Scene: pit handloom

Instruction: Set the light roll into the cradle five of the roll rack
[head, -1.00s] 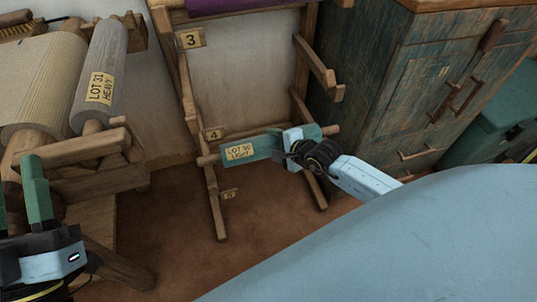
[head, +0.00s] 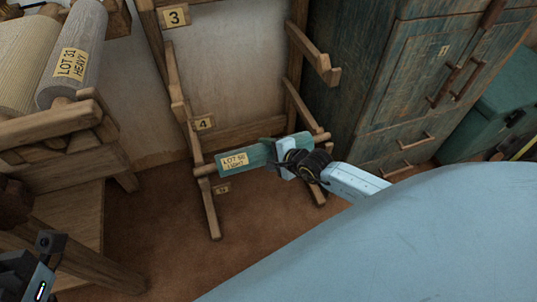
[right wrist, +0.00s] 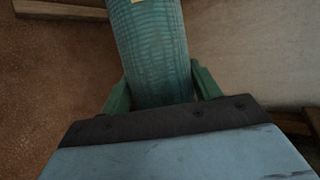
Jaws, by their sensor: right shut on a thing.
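The light roll (head: 238,162) is teal, with a yellow "LIGHT" tag and bare wooden rod ends. My right gripper (head: 290,150) is shut around its right part, and the roll lies nearly level, slightly higher at right in the head view. In the right wrist view the teal roll (right wrist: 155,50) runs between the two green fingers. The roll is at the lowest arms of the wooden roll rack (head: 177,92), just above the small cradle five tag (head: 222,189). I cannot tell whether its rod ends touch the arms.
Tags three (head: 174,17) and four (head: 204,123) mark higher cradles. A grey heavy roll (head: 72,55) lies on a wooden stand at left. A blue-green cabinet (head: 405,90) stands close to the rack's right. The brown floor (head: 170,240) before the rack is clear.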

